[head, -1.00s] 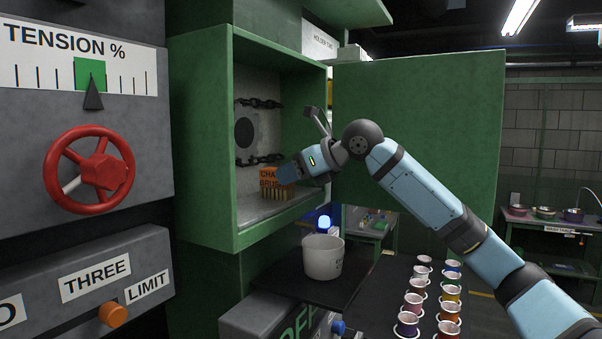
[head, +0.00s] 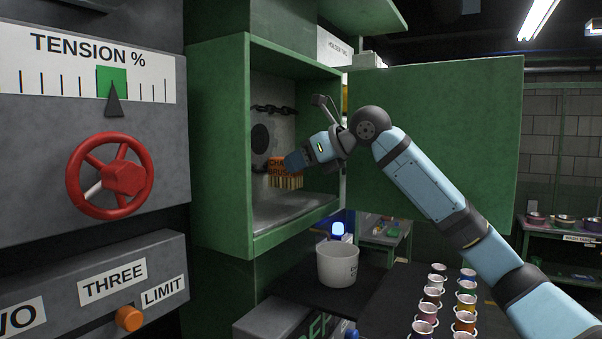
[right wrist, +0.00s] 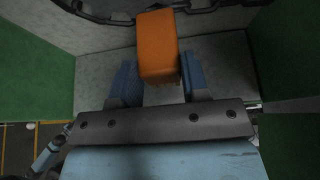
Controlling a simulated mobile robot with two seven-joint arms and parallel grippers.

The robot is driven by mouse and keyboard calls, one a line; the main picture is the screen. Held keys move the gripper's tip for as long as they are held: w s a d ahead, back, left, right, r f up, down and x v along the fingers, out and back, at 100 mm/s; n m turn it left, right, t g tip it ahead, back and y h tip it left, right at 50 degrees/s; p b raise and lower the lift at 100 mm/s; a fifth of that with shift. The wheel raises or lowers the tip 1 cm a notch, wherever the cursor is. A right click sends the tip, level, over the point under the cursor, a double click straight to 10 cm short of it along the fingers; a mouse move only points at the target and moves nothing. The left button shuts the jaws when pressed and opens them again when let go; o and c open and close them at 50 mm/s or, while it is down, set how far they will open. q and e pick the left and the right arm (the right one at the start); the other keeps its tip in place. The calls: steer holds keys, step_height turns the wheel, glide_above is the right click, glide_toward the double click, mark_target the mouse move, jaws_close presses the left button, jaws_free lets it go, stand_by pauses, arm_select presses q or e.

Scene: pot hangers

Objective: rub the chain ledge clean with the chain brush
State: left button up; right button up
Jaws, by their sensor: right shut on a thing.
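The chain brush (head: 287,171) is an orange block with dark lettering and pale bristles pointing down. My right gripper (head: 296,161) is shut on it inside the green cabinet. In the right wrist view the orange brush (right wrist: 158,48) sits between my two blue fingers. The chain ledge (head: 292,211) is the grey floor of the cabinet; the bristles appear a little above it. One dark chain (head: 272,109) hangs across the cabinet's back wall, and another lower down is partly behind the brush. My left gripper is not in view.
The green cabinet door (head: 440,120) stands open behind my right arm. A white bucket (head: 338,264) and several colored spools (head: 430,293) stand below. A red handwheel (head: 122,177) juts from the grey panel at left.

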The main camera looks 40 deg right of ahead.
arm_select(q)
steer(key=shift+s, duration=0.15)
arm_select(e)
steer(key=shift+r, duration=0.15)
steer(key=shift+s+d, duration=0.15)
steer(key=shift+s, duration=0.1)
arm_select(q)
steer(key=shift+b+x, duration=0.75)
steer(key=shift+b, duration=0.05)
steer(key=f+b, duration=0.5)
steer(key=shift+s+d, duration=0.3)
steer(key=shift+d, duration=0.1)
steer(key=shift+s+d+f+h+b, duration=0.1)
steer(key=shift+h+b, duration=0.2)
steer(key=shift+b, duration=0.85)
arm_select(e)
steer(key=s+d, duration=0.3)
steer(key=s, duration=0.6)
steer(key=s+d, duration=0.4)
steer(key=s, duration=0.5)
steer(key=shift+s+d, duration=0.15)
steer(key=shift+s, duration=0.25)
steer(key=shift+r, duration=0.15)
